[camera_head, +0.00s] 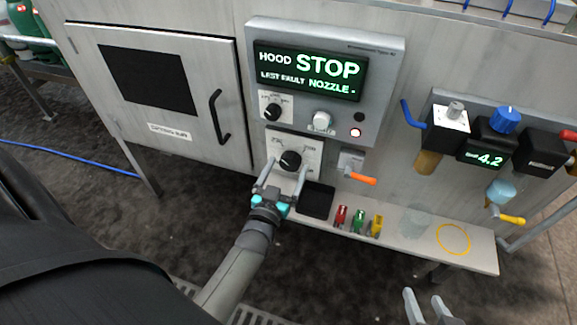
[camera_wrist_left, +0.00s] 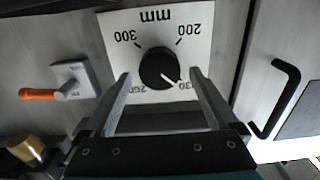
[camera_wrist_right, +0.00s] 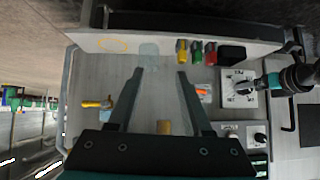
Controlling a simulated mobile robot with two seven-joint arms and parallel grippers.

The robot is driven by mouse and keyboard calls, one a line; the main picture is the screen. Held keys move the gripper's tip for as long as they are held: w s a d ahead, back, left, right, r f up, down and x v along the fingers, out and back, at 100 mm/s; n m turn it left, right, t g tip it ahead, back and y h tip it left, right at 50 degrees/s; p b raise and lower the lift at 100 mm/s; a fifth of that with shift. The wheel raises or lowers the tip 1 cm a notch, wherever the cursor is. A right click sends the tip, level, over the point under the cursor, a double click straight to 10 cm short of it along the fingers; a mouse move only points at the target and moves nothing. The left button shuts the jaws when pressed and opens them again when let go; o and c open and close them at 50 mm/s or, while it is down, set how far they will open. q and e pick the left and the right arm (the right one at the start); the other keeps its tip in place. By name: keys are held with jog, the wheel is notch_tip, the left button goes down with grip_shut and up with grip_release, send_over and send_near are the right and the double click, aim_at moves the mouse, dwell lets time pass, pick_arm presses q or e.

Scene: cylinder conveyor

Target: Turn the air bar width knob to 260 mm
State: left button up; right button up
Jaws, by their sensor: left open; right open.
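The black air bar width knob (camera_head: 290,161) sits on a white dial plate below the STOP display. In the left wrist view the knob (camera_wrist_left: 159,67) appears upside down, with marks 200, 230, 260 and 300 around it. Its white pointer is toward the 230 mark; the 260 mark is partly hidden by a finger. My left gripper (camera_head: 286,170) is open, with one fingertip on each side of the knob and visible gaps. My right gripper (camera_head: 426,298) is open and empty, low at the right, away from the panel.
An orange-handled lever (camera_head: 360,180) is just right of the dial. A smaller black knob (camera_head: 272,112) is above it. A shelf (camera_head: 400,232) below carries a black block (camera_head: 317,200) and red, green and yellow pieces. A door handle (camera_head: 220,117) is at left.

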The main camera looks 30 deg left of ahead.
pick_arm(q)
jog(key=shift+b+x, duration=0.35)
jog(key=shift+x, duration=0.6)
pick_arm(e)
jog(key=shift+w+a+r+t+y, duration=0.1)
jog(key=shift+w+a+t+y, duration=0.1)
jog(key=shift+a+t, duration=0.2)
jog(key=shift+w+a+r+t+y, duration=0.1)
jog(key=shift+w+a+t+y, duration=0.15)
jog(key=shift+a, duration=0.2)
jog(key=shift+s, duration=0.1)
pick_arm(q)
jog(key=shift+c, duration=0.4)
